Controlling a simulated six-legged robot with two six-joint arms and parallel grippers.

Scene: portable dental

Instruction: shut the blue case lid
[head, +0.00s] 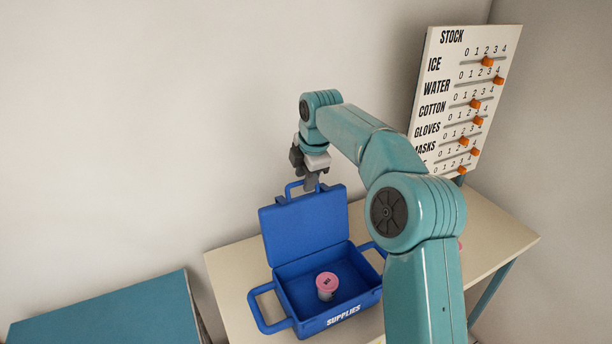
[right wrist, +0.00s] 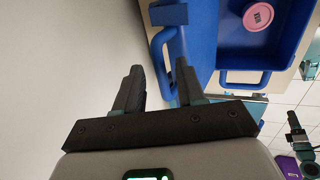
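The blue case (head: 343,315), marked SUPPLIES, stands open on a table, its lid (head: 305,225) raised at the back and leaning away from the tray. The lid's handle (head: 300,187) sticks up from its top edge; in the right wrist view the handle (right wrist: 157,58) shows close to the fingertips. My right gripper (head: 312,184) is at the top of the lid, by the handle. In the right wrist view its two fingers (right wrist: 160,66) are apart, with part of the handle seen between them; I cannot tell whether they touch it.
A pink-lidded jar (head: 327,286) stands inside the case. The pale table (head: 490,232) has free room at the right. A STOCK board (head: 462,100) with orange sliders stands at the back right. A teal-topped surface (head: 115,315) is at lower left. A wall is behind.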

